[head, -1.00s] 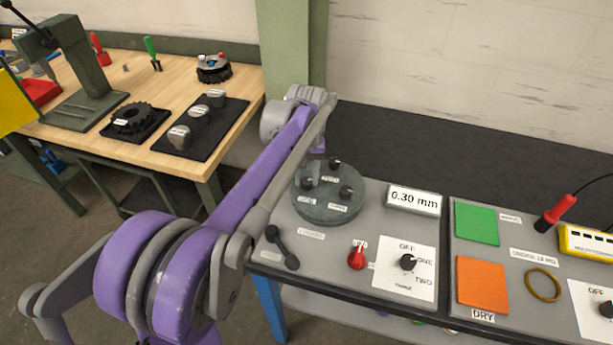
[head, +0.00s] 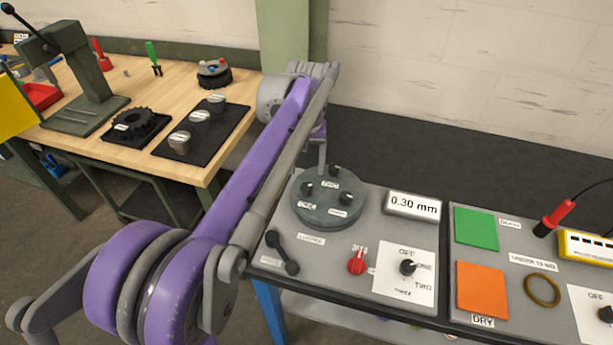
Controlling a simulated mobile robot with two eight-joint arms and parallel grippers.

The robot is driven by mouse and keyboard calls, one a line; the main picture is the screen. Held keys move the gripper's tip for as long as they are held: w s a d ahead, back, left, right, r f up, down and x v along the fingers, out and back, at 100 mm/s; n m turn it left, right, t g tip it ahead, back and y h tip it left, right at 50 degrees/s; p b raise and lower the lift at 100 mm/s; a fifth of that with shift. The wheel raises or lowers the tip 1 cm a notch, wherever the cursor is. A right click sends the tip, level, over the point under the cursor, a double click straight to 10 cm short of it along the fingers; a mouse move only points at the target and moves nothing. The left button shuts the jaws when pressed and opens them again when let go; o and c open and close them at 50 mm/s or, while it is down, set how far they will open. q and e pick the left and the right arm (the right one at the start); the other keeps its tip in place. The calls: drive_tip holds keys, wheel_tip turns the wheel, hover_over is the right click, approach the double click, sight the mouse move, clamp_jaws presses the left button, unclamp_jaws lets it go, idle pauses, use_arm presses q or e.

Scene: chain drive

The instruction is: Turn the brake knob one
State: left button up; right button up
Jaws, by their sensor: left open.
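A round dark grey disc (head: 327,218) lies on the grey panel and bears three black knobs. Knob one (head: 308,189) is the left one, above a small label that seems to read ONE. Another knob (head: 334,171) stands at the back by the TWO label, and a third (head: 347,198) at the right by the THREE label. My left gripper (head: 322,160) is open and points down at the back of the disc, behind and right of knob one. It is small and partly hidden by my arm, so contact is hard to judge. My right gripper is out of view.
A 0.30 mm display (head: 413,205) stands to the right. A wooden workbench (head: 190,90) with parts is at the left.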

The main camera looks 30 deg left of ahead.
sight(307, 186)
use_arm(q)
wheel_tip(307, 186, up, 4)
drive_tip(key=shift+r, duration=0.15)
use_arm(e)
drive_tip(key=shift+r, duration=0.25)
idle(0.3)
